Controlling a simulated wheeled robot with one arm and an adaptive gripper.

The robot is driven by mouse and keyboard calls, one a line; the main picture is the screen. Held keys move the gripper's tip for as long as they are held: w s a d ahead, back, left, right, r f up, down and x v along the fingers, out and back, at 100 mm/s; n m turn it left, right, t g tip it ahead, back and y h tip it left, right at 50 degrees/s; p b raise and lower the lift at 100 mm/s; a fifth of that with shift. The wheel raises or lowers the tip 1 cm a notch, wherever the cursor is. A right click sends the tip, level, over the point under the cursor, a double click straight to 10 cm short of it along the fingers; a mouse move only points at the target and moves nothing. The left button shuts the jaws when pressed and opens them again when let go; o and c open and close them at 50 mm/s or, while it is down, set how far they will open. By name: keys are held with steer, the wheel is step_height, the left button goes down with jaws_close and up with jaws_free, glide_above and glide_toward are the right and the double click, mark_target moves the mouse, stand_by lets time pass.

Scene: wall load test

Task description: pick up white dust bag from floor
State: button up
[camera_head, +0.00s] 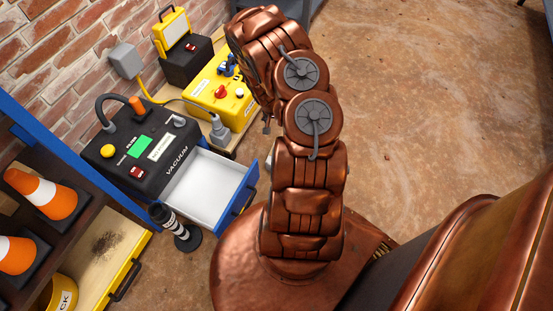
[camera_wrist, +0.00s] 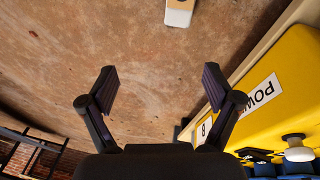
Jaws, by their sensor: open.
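A small white object with a tan end (camera_wrist: 179,12), which looks like the dust bag, lies on the floor at the top edge of the wrist view, partly cut off. In the head view a bit of something white (camera_head: 268,160) shows beside my arm, mostly hidden by it; I cannot tell if it is the same thing. My gripper (camera_wrist: 159,88) is open and empty, with bare floor between its dark fingers. The white object lies beyond the fingertips, apart from them. In the head view my arm hides most of the gripper.
A yellow power box (camera_head: 205,97) stands close to my gripper's right side in the wrist view (camera_wrist: 292,75). The black vacuum unit (camera_head: 115,155) sits above an open white drawer (camera_head: 205,185). A striped post (camera_head: 175,228) and orange cones (camera_head: 45,193) are at left. Floor at right is clear.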

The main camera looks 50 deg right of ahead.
steer(key=shift+m+t+y, duration=0.6)
steer(key=shift+m+y, duration=0.1)
steer(key=a+f+b, duration=0.1)
steer(key=f, duration=0.4)
steer(key=a+f+b, duration=0.1)
steer(key=f, duration=0.3)
steer(key=a+f+b, duration=0.1)
steer(key=f, duration=0.4)
steer(key=shift+w+f+b, duration=0.15)
steer(key=shift+f+b, duration=0.2)
steer(key=f+b, duration=0.3)
steer(key=d+f+b, duration=0.1)
steer(key=f+b, duration=0.2)
steer(key=f, duration=0.1)
steer(key=shift+d+f, duration=0.2)
steer(key=c, duration=1.3)
steer(key=shift+o, duration=0.2)
steer(key=shift+r, duration=0.1)
